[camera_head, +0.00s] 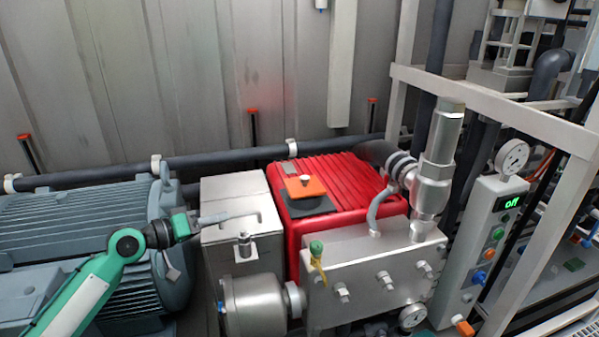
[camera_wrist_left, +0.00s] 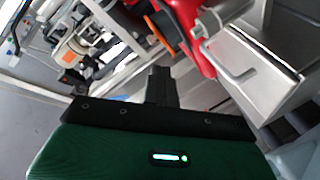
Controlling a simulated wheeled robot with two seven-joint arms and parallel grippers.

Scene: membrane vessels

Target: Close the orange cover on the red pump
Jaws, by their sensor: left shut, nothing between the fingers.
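The red pump (camera_head: 355,185) is a ribbed red block at the centre of the head view. The small orange cover (camera_head: 304,187), with a pale knob, is on its top beside a dark square patch (camera_head: 310,206); I cannot tell its exact angle. My left gripper (camera_head: 190,224) is shut and empty, left of the pump and apart from it, near a grey metal box with a bar handle (camera_head: 228,217). In the left wrist view my shut black fingers (camera_wrist_left: 160,75) point toward part of the red pump (camera_wrist_left: 187,30). My right gripper is not in view.
A grey-blue motor (camera_head: 90,240) lies under my left arm. A steel block with valves (camera_head: 365,275) and a steel pipe (camera_head: 435,165) stand in front and right of the pump. A control panel (camera_head: 485,250) reads "off". The space above the pump is clear.

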